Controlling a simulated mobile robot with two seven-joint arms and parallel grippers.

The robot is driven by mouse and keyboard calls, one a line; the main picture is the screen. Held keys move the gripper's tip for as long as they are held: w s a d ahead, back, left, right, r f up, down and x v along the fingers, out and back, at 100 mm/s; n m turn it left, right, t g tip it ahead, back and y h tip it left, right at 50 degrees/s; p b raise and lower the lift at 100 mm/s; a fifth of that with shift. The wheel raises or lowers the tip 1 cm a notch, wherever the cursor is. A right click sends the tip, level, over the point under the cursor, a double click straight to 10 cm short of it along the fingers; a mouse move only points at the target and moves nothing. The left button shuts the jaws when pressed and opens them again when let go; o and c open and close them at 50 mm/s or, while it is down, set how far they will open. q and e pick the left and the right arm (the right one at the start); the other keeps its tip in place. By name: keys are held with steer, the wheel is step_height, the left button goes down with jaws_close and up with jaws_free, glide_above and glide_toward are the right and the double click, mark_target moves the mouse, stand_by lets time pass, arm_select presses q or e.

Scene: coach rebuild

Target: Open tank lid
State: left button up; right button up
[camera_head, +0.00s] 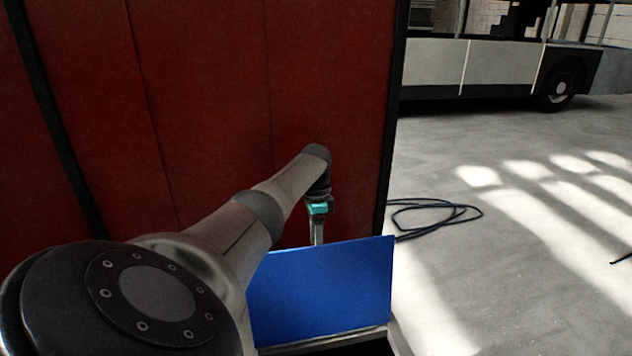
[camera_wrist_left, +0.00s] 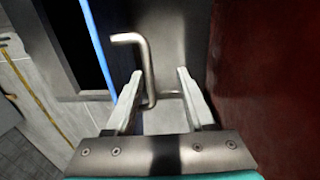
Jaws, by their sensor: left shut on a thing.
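The tank lid (camera_head: 320,292) is a blue panel, standing raised at a steep tilt above the grey tank rim (camera_head: 330,345) at the bottom of the head view. In the left wrist view its blue edge (camera_wrist_left: 95,40) runs beside a dark opening, and its grey face (camera_wrist_left: 180,30) carries a bent metal bar handle (camera_wrist_left: 146,62). My left gripper (camera_head: 317,235) is behind the lid's top edge, its fingertips hidden there. My right gripper is in neither view.
A tall dark red panelled wall (camera_head: 210,110) stands close behind my left arm and the lid. A black cable (camera_head: 435,213) lies coiled on the grey floor (camera_head: 500,260) to the right. A bus (camera_head: 500,65) stands far back. The floor on the right is mostly free.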

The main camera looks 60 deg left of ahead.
arm_select(q)
step_height(320, 180, up, 13)
steer(key=shift+w+a, duration=0.2)
steer(key=shift+a, duration=0.25)
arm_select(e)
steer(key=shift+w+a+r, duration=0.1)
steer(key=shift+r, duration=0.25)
